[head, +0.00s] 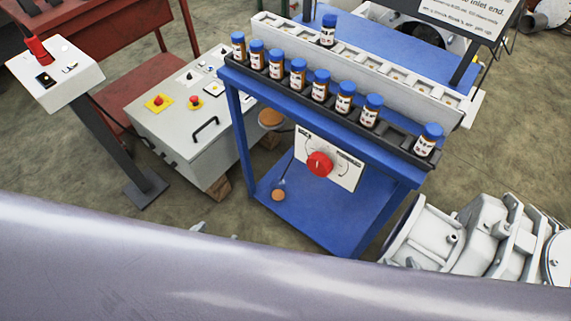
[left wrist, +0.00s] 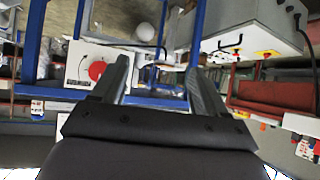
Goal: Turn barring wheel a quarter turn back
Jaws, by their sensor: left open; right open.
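I cannot make out a barring wheel for certain in either view. In the head view, a round red knob (head: 320,164) sits on a white marked plate (head: 345,172) on the front of a blue stand (head: 238,130). The same red knob shows in the left wrist view (left wrist: 97,69), left of my left gripper's fingers and apart from them. My left gripper (left wrist: 158,72) is open, with nothing between its two dark fingers. My right gripper is in neither view. A pale cast machine housing (head: 470,240) is at the right in the head view, partly cut off.
Several blue-capped brown bottles (head: 298,72) stand in a rack along the stand's top. A grey control cabinet (head: 190,125) with a black handle is left of it. A pedestal box (head: 52,72) stands further left. A smooth grey surface (head: 180,270) blocks the head view's bottom.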

